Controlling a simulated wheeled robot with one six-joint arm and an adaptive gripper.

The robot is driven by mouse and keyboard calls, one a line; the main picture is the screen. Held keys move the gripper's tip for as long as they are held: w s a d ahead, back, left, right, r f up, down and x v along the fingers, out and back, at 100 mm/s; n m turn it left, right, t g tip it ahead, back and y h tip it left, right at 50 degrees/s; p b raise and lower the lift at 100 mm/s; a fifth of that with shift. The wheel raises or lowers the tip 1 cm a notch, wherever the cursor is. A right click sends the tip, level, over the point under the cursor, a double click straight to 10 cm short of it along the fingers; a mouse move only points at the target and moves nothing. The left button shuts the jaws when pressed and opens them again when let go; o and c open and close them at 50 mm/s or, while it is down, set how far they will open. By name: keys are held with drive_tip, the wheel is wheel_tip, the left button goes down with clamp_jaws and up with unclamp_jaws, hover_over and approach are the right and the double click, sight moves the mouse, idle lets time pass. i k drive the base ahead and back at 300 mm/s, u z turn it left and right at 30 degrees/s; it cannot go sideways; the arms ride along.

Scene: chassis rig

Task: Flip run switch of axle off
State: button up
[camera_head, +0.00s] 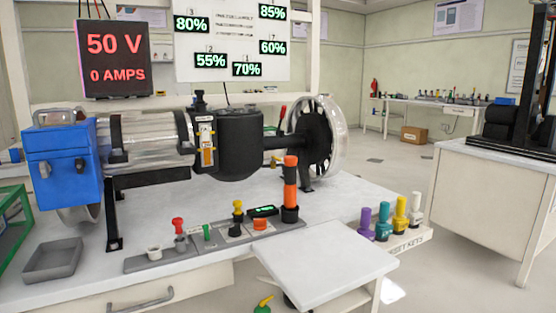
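The axle rig stands on the white bench. It has a blue box (63,165) at the left, clear cylinders (150,135), a black housing (240,145) and a clear-rimmed wheel (325,140) at the right. A small tagged fitting (206,143) with an orange part is on the rig's front beside the housing. A grey control strip (220,243) lies in front, with a red-topped knob (178,232), a green one (207,232), a yellow-topped one (238,210) and an orange button (261,225). I cannot tell which part is the run switch or its position. My gripper is not in view.
An orange-and-black post (290,190) stands at the strip's right end. Several coloured keys (383,225) stand at the bench's right edge. A white side surface (325,255) juts out in front. A red display (116,58) reads 50 V, 0 AMPS. Floor shows at right.

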sight(206, 227)
drive_tip(key=u, duration=1.3)
